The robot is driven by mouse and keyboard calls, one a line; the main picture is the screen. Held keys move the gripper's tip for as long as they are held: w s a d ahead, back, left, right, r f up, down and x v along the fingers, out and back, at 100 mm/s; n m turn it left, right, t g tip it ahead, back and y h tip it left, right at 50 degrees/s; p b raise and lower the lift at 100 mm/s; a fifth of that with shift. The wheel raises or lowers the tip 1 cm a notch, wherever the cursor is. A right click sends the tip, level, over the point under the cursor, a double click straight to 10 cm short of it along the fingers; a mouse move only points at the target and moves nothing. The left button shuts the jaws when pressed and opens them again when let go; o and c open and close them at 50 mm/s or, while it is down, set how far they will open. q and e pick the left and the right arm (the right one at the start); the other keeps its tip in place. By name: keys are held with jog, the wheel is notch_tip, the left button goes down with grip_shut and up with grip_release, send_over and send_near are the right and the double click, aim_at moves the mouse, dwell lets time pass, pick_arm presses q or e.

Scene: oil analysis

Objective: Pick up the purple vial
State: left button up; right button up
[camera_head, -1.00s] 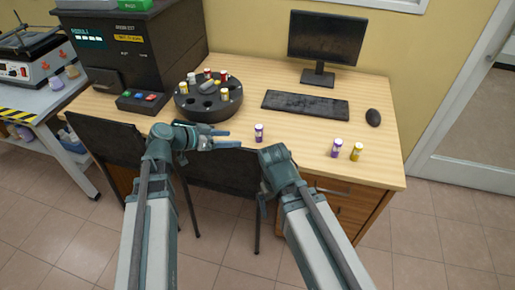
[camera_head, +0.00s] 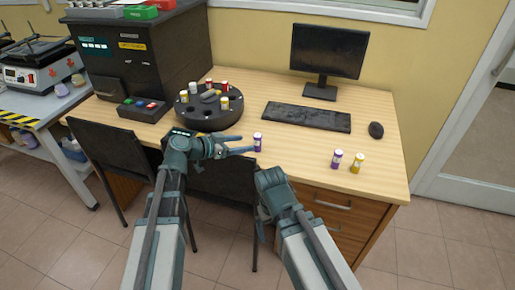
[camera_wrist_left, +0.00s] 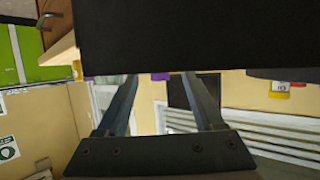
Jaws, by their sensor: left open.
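A purple vial (camera_head: 257,142) with a white cap stands upright on the desk near its front edge. A second purple vial (camera_head: 336,159) stands farther right. My left gripper (camera_head: 240,143) is open and empty, its fingers pointing right. One fingertip is close beside the nearer purple vial; I cannot tell whether they touch. In the left wrist view, a small purple patch (camera_wrist_left: 160,76) shows between the open fingers, mostly hidden by a large dark shape. My right gripper (camera_head: 262,228) hangs at the front of the desk, its jaws too unclear to read.
A yellow vial (camera_head: 356,163) stands beside the second purple one. A round black rack (camera_head: 208,118) holds several vials behind my left gripper. A keyboard (camera_head: 306,116), monitor (camera_head: 328,50) and mouse (camera_head: 376,130) are farther back. A dark chair (camera_head: 108,145) stands at the left front.

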aim_at(258, 143)
pick_arm(q)
jog(key=shift+w+d, duration=0.15)
jog(key=shift+d, duration=0.05)
jog(key=b+x, duration=0.1)
jog(key=x, duration=0.4)
jog(key=shift+d+b, duration=0.2)
jog(key=shift+b, duration=0.1)
jog(key=shift+r, duration=0.15)
grip_shut()
